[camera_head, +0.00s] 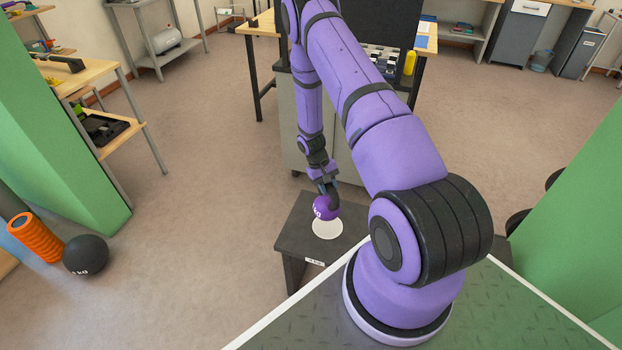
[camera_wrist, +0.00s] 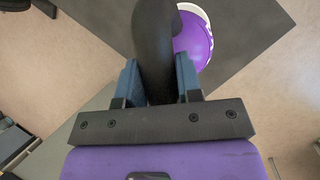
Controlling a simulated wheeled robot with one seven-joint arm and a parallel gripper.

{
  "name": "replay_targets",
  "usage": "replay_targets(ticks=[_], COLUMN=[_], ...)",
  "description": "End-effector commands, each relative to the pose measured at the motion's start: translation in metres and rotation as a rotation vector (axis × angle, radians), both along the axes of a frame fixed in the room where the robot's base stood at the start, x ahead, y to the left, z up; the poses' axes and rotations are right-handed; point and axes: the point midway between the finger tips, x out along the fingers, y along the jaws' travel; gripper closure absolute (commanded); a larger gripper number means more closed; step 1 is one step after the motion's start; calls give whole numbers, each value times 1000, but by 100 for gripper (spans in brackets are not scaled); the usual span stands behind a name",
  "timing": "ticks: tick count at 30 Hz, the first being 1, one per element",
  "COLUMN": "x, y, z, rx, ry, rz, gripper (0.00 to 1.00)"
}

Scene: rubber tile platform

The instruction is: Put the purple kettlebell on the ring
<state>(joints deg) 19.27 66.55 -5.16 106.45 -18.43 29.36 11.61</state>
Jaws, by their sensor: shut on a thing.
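The purple kettlebell (camera_head: 325,209) hangs from my gripper (camera_head: 327,184) in the head view, over a dark low platform (camera_head: 294,238). In the wrist view my gripper (camera_wrist: 159,80) is shut on the kettlebell's black handle (camera_wrist: 154,45), and part of the purple ball (camera_wrist: 194,42) shows beyond it. The white ring (camera_head: 327,229) lies on the platform top, just below the ball in the picture; a pale sliver of it (camera_wrist: 195,10) shows past the ball in the wrist view. I cannot tell whether the ball touches the ring.
A label (camera_head: 314,262) is on the platform's front edge. A black ball (camera_head: 86,256) and an orange roller (camera_head: 36,238) lie on the floor at left. A workbench with a grey cabinet (camera_head: 343,157) stands behind the platform. Green panels (camera_head: 60,130) flank both sides. Open floor lies left of the platform.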

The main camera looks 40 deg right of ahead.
Motion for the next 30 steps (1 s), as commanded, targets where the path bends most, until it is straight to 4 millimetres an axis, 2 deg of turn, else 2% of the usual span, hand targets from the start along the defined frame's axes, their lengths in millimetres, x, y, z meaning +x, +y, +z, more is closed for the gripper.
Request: replay_targets(ticks=[6,30], x=[-8,-8], y=[-10,-10], z=[-8,-62], rx=[-1,-1], ry=[-3,-2], rz=[-15,-15], gripper=[100,100])
